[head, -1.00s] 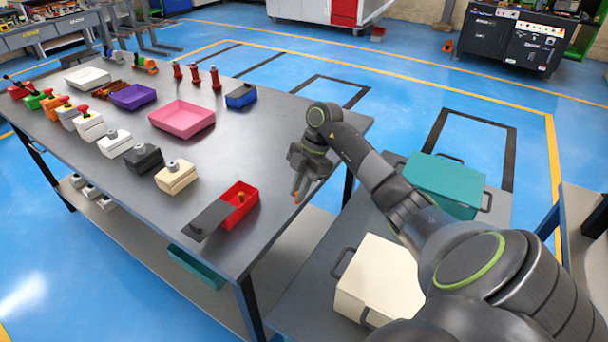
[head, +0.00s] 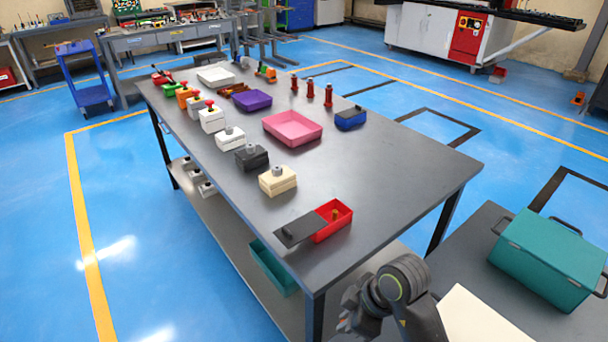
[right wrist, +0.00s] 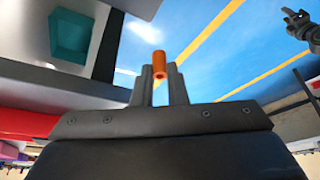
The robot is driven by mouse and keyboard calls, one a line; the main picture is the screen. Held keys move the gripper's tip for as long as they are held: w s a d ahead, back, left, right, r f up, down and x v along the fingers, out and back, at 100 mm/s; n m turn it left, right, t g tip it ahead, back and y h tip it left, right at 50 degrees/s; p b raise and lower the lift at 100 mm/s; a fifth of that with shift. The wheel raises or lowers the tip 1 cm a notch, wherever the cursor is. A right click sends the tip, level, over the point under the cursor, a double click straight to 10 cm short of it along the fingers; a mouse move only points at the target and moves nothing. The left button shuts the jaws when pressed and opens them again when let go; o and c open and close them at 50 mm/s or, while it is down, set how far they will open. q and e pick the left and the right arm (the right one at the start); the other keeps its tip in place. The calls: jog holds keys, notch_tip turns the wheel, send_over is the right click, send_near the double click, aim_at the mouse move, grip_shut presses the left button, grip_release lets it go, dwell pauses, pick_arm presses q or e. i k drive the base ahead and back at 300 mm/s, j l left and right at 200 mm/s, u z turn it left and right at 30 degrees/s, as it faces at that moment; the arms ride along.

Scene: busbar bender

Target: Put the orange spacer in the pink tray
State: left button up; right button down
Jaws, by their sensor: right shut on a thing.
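The orange spacer (right wrist: 156,64) is a small tube, seen in the right wrist view between the fingertips of my right gripper (right wrist: 159,76), which is shut on it. In the head view my right gripper (head: 352,318) is at the bottom, by the near end of the table, and the spacer cannot be made out there. The pink tray (head: 292,129) stands on the table, empty, well beyond the gripper. A dark gripper, which looks like my left one (right wrist: 298,22), shows small at the top right of the right wrist view; its jaws are unclear.
On the table (head: 390,180) stand a red box (head: 333,222) with a dark lid part, a cream box (head: 277,181), a black box (head: 251,157), a blue bin (head: 350,119) and a purple tray (head: 251,101). A teal crate (head: 548,258) is at right. The table's right part is clear.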

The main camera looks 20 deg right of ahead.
aim_at(291, 132)
jog(key=i+j+z, duration=0.25)
jog(key=j, duration=0.35)
jog(key=i+j+z, duration=0.1)
jog(key=i+j, duration=0.15)
jog(key=i+j+z, duration=0.15)
jog(key=j, duration=0.25)
jog(key=i+j+z, duration=0.1)
jog(key=j, duration=0.25)
jog(key=i+j+z, duration=0.25)
jog(key=i+j, duration=0.15)
jog(key=j, duration=0.2)
jog(key=i+j+z, duration=0.15)
jog(key=j, duration=0.2)
jog(key=i+j+z, duration=0.1)
jog(key=j, duration=0.25)
jog(key=i+j+z, duration=0.15)
jog(key=j, duration=0.2)
